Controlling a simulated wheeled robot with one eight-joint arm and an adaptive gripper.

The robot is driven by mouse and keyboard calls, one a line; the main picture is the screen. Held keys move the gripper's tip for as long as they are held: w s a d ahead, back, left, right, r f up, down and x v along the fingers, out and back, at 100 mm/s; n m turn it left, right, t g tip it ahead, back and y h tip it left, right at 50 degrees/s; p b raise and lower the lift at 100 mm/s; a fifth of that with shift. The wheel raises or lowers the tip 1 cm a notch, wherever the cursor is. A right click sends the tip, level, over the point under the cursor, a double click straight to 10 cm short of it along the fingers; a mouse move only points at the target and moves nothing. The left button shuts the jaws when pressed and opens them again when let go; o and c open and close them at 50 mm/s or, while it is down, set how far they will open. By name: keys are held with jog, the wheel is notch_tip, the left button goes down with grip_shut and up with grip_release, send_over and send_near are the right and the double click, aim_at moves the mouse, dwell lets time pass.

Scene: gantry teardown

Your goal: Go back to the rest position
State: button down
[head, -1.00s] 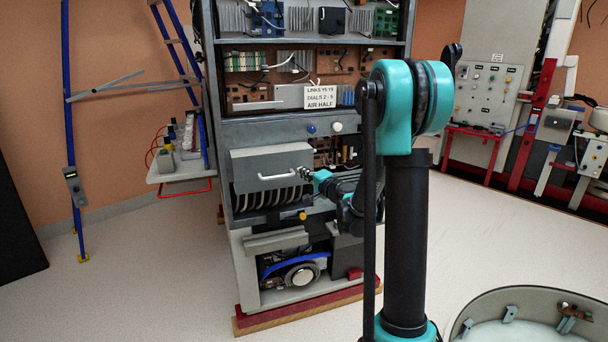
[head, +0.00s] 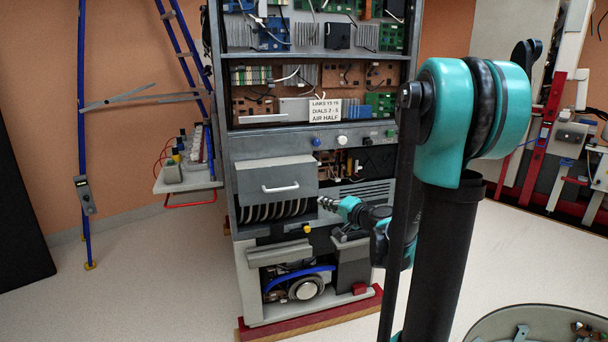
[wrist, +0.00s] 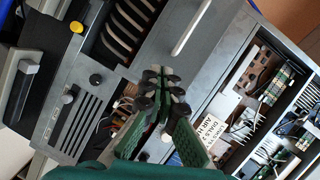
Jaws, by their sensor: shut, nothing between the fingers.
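My gripper (head: 328,203) is in front of the grey electronics cabinet (head: 268,143), just right of the drawer front with the pale handle (head: 280,188). In the wrist view my gripper (wrist: 162,80) points at the cabinet face, its dark fingertips together and nothing held between them. The drawer handle (wrist: 192,28) lies ahead of the fingertips in that view. I cannot tell the exact gap between the fingertips and the cabinet.
A yellow knob (head: 307,229) and a labelled card (head: 324,110) are on the cabinet. A small shelf (head: 188,184) with parts and a blue ladder stand (head: 84,150) are at the left. A round bin (head: 540,322) is at lower right. Pale floor is free at left.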

jog(key=s+a+f+n+g+h, duration=0.1)
jog(key=s+f+n+g+h, duration=0.15)
jog(key=s+f, duration=0.4)
jog(key=s+f+n+g+h, duration=0.1)
jog(key=s+f+n+g, duration=0.25)
jog(key=s, duration=0.55)
jog(key=s+d+f+n+g+h, duration=0.1)
jog(key=s+d+f+h, duration=0.1)
jog(key=s, duration=0.4)
jog(key=s+d+f+n+g+h, duration=0.1)
jog(key=s+d+f+g+h, duration=0.1)
jog(key=s+d, duration=0.4)
notch_tip(320, 180, down, 3)
jog(key=shift+s+d+r+h, duration=0.2)
jog(key=shift+s+d+h, duration=0.1)
jog(key=shift+h, duration=0.15)
